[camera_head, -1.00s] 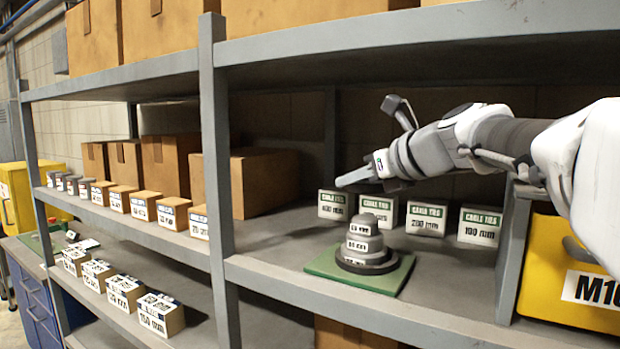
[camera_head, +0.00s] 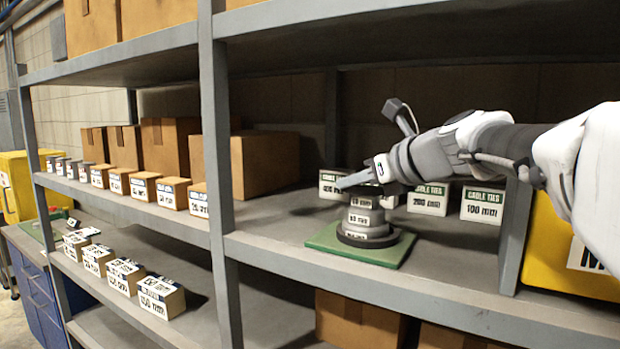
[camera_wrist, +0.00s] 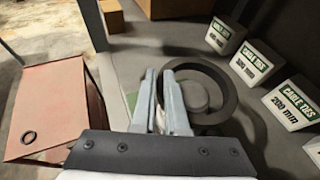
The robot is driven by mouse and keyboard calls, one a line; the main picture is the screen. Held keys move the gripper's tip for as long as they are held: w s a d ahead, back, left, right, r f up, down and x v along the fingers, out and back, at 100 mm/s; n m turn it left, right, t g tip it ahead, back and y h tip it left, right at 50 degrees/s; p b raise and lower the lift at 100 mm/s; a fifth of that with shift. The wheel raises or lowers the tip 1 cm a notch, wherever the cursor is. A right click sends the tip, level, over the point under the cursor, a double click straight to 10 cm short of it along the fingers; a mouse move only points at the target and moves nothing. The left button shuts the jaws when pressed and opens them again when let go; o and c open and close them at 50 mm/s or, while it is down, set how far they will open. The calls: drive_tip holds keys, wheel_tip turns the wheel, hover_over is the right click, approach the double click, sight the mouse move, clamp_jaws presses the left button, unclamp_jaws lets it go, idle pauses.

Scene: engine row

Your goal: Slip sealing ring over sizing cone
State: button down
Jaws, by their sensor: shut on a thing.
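The sizing cone (camera_head: 365,215) is a grey stepped cone with size labels. It stands upright on a green pad (camera_head: 330,238) on the shelf, with a dark band at its foot. The cone's grey steps (camera_wrist: 190,94) show inside the ring's outline there. The ring is hard to make out in the head view, so I cannot tell whether it encircles the cone.
Cable-tie boxes (camera_head: 430,199) stand just behind the cone. A grey upright (camera_head: 215,150) is to the left and a yellow bin (camera_head: 565,250) to the right. The upper shelf (camera_head: 420,30) hangs above my arm. Bare shelf (camera_head: 285,220) lies left of the pad.

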drive_tip(key=c, duration=0.9)
unclamp_jaws()
drive_tip(key=shift+o, duration=0.2)
drive_tip(key=b+v, duration=0.1)
drive_tip(key=v, duration=1.6)
drive_tip(key=shift+s+r, duration=0.15)
drive_tip(key=shift+s, duration=0.05)
drive_tip(key=shift+d, duration=0.1)
drive_tip(key=s+a+f+n+g+h, duration=0.1)
drive_tip(key=s+f+n, duration=0.4)
drive_tip(key=f+n, duration=0.5)
drive_tip(key=s+a+f+n+g+h+b, duration=0.1)
drive_tip(key=s+a+f+n+g+h, duration=0.1)
drive_tip(key=s+f+n, duration=0.3)
drive_tip(key=s+a+f+n+g+h+b, duration=0.1)
drive_tip(key=s+a+f+n+g+h, duration=0.1)
drive_tip(key=f+n, duration=1.2)
drive_tip(key=s+f+g+h, duration=0.1)
drive_tip(key=s+f+h, duration=0.1)
drive_tip(key=s+f, duration=0.1)
drive_tip(key=shift+f+n, duration=0.3)
drive_tip(key=shift+f, duration=0.25)
